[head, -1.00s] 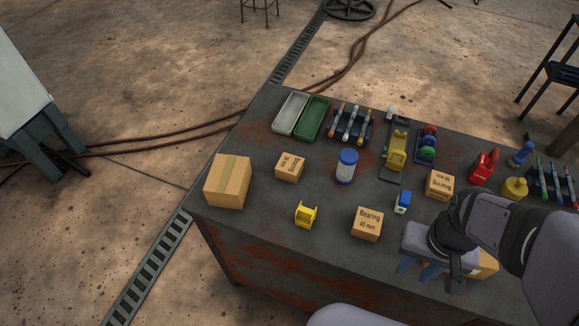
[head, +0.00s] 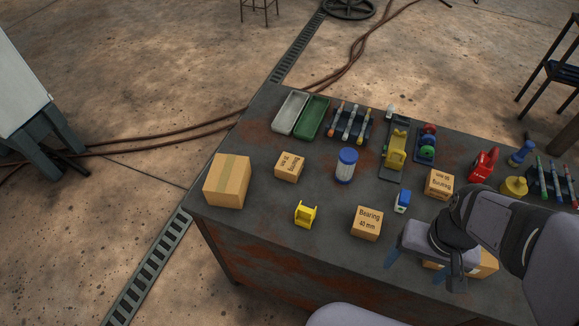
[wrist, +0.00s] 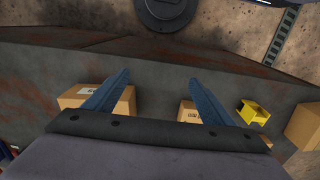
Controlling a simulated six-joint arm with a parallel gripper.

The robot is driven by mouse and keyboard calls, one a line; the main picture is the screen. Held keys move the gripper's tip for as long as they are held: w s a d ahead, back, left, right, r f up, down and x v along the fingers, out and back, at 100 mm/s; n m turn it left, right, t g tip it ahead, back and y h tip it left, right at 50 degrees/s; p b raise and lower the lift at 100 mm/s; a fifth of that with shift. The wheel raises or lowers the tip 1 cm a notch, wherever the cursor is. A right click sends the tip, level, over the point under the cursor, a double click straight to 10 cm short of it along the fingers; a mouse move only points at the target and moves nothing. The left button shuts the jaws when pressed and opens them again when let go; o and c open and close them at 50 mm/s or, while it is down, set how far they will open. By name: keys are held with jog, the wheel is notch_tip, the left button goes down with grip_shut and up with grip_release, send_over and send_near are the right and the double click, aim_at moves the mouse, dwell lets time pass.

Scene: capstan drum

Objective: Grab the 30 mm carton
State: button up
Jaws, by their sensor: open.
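Several small tan cartons stand on the dark table. One carton at the back left (head: 289,167) and one at the right (head: 439,184) carry upside-down labels whose size figures I cannot read surely. A third carton (head: 366,223) reads "Bearing 40 mm"; it seems to show in the wrist view (wrist: 188,113), partly behind a finger. Another carton (head: 484,265) is mostly hidden by my gripper (head: 422,270), its label unseen. In the wrist view my gripper (wrist: 159,78) is open and empty, its blue fingers apart above the table, with bare surface between the tips.
A larger taped carton (head: 227,181) stands at the left corner. A yellow holder (head: 305,214), a blue-capped jar (head: 346,166) and a small blue-and-white item (head: 402,201) stand between the cartons. Trays (head: 313,117) and tool racks line the back. The middle left has free room.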

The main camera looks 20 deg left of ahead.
notch_tip(320, 180, up, 5)
jog(key=r+n+t+y+b, duration=0.15)
jog(key=t+y+b, duration=0.35)
jog(key=t, duration=0.7)
send_over(287, 167)
jog(key=d, duration=0.2)
jog(key=s+a+f+m+t+h+b, duration=0.2)
jog(key=s+f+h, duration=0.1)
jog(key=s+h, duration=0.2)
jog(key=shift+n, duration=0.25)
jog(key=f, duration=0.9)
jog(key=shift+d+f, duration=0.2)
jog(key=shift+d, duration=0.05)
jog(key=shift+w+f, duration=0.1)
jog(key=shift+f, duration=0.35)
jog(key=shift+x, duration=0.9)
jog(key=shift+a+f+p+x, duration=0.15)
jog(key=shift+p+x, duration=0.35)
jog(key=shift+x, duration=0.9)
jog(key=shift+a+f+p+x, duration=0.1)
jog(key=shift+f+p+x, duration=0.25)
jog(key=shift+x, duration=1)
jog(key=shift+r, duration=0.1)
